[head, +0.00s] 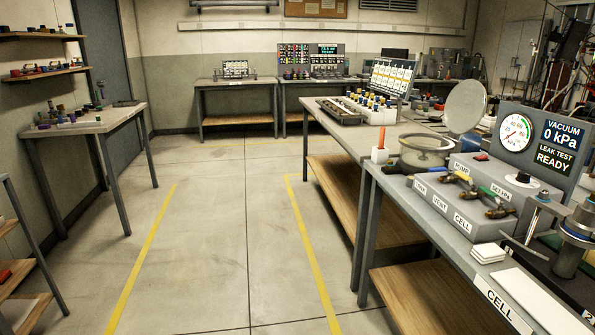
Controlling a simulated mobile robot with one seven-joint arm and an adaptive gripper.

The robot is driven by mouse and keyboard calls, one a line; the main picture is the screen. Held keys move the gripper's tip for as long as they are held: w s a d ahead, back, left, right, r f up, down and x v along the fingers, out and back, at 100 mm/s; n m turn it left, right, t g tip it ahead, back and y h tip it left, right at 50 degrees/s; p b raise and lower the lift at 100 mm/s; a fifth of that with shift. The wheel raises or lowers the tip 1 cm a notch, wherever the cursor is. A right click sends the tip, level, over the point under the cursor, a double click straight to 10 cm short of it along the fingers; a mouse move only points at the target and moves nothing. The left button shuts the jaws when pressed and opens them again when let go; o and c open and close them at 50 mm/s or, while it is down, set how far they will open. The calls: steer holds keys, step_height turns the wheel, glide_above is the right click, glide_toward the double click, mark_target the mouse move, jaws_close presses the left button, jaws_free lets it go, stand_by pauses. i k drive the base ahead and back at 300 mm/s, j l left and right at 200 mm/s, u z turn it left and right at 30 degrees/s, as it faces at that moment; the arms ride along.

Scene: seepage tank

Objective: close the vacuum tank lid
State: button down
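The vacuum tank (424,158) is a low round vessel with a pale rim. It stands on the bench at the right, in the head view. Its round grey lid (465,107) stands raised, close to upright, at the tank's back right, so the tank is open at the top. The hinge between them is too small to make out. My gripper does not show in this view.
A control box with valve handles (462,191) and a vacuum gauge panel (536,142) reading 0 kPa stand right of the tank. An orange-red marker-like object (380,138) stands left of it. The floor (225,230) left of the bench is clear.

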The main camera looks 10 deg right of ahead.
mark_target(466, 105)
steer(key=i, duration=1.5)
steer(key=i+l+z, duration=0.25)
steer(key=i+l, duration=0.3)
steer(key=i+l+z, duration=0.3)
steer(key=i, duration=0.25)
steer(key=l, duration=0.1)
